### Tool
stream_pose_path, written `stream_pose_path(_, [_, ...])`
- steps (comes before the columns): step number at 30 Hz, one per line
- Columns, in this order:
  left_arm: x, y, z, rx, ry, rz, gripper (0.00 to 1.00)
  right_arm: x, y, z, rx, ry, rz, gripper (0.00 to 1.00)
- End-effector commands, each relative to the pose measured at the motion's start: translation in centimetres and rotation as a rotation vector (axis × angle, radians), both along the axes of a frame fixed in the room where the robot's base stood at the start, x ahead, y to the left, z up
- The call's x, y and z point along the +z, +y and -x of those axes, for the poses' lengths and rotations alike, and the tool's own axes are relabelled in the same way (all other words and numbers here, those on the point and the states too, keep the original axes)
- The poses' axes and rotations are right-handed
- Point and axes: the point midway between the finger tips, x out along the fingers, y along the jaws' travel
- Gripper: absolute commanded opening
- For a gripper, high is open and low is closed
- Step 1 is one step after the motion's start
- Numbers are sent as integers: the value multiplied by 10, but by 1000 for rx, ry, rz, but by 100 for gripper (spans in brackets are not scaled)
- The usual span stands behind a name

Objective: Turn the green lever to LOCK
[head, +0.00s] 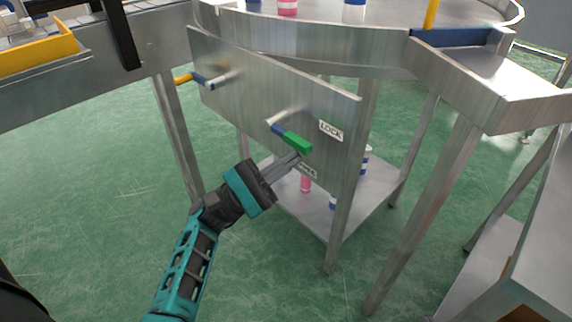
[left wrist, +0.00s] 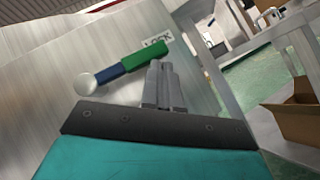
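The green lever (head: 298,143) has a blue section and a round silver pivot on the steel panel (head: 240,95). In the head view it points right and slightly down, between the LOCK label (head: 330,131) above and a partly hidden label (head: 309,172) below. In the left wrist view the green lever (left wrist: 146,54) runs up to the right and partly covers the LOCK label (left wrist: 158,42). My left gripper (head: 299,157) has its fingers together and empty, with the tips just under the green end. Whether they touch it is unclear. My right gripper is not in view.
A second handle with a yellow end (head: 183,80) is on the panel's left. The round steel table (head: 390,12) above carries several colored cans. A lower shelf (head: 345,210) holds more cans. Table legs stand right of the panel. Green floor at left is open.

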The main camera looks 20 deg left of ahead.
Motion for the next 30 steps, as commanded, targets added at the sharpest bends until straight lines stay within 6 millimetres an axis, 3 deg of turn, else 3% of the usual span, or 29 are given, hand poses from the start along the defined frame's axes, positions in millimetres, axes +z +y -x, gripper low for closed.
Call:
stream_pose_path(19, [-1, 2, 2, 0, 0, 0, 0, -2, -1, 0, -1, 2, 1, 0])
stream_pose_path(23, [-11, 13, 9, 1, 2, -2, 0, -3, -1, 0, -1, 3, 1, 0])
stream_pose_path(30, [-42, 48, 35, 2, 6, -2, 0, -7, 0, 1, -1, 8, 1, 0])
